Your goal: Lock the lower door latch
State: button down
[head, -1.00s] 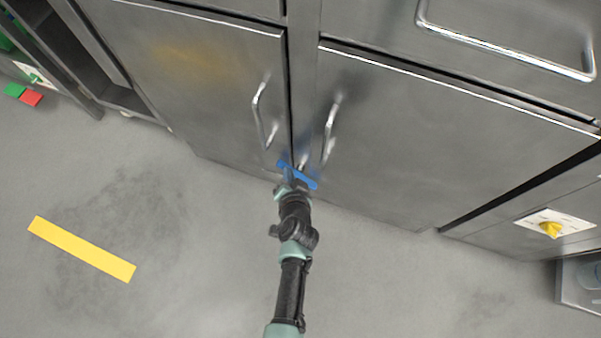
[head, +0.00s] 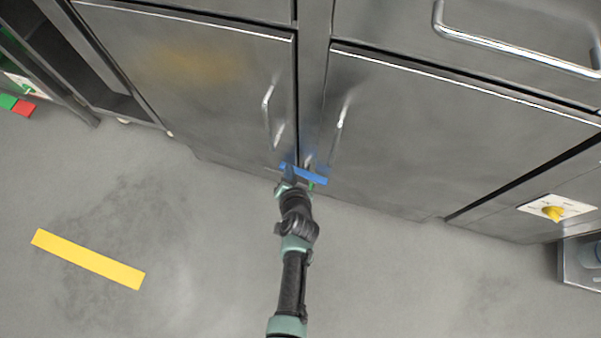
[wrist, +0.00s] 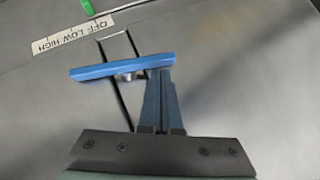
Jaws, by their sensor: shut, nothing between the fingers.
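The latch is a blue bar (head: 316,178) low on the steel cabinet front, lying across the gap between the two lower doors, the left door (head: 215,85) and the right door (head: 430,135). In the wrist view the blue bar (wrist: 100,70) lies nearly level on a small metal pivot. My gripper (head: 290,182) is shut and empty at the bar. In the wrist view its dark blue fingers (wrist: 159,76) reach the bar's right part; I cannot tell whether they touch it.
Two door handles (head: 267,115) (head: 340,127) stand out above the latch. A white strip (wrist: 72,34) reads OFF, LOW, HIGH. A yellow knob (head: 553,213) is at the right. The grey floor is open, with a yellow stripe (head: 88,258) at the left.

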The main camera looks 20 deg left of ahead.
jog(key=shift+r+p, duration=0.4)
jog(key=shift+r, duration=0.25)
jog(key=r+p, duration=0.2)
jog(key=r, duration=0.1)
jog(key=r+p, duration=0.1)
jog(key=shift+d+r+p, duration=0.2)
jog(key=shift+d+p, duration=0.15)
jog(key=shift+p, duration=0.05)
jog(key=a+p+v, duration=0.1)
jog(key=p+v, duration=0.3)
jog(key=v, duration=0.5)
jog(key=shift+s+r+p, duration=0.3)
jog(key=shift+s+r, duration=0.05)
jog(key=shift+s, duration=0.05)
jog(key=shift+a, duration=0.15)
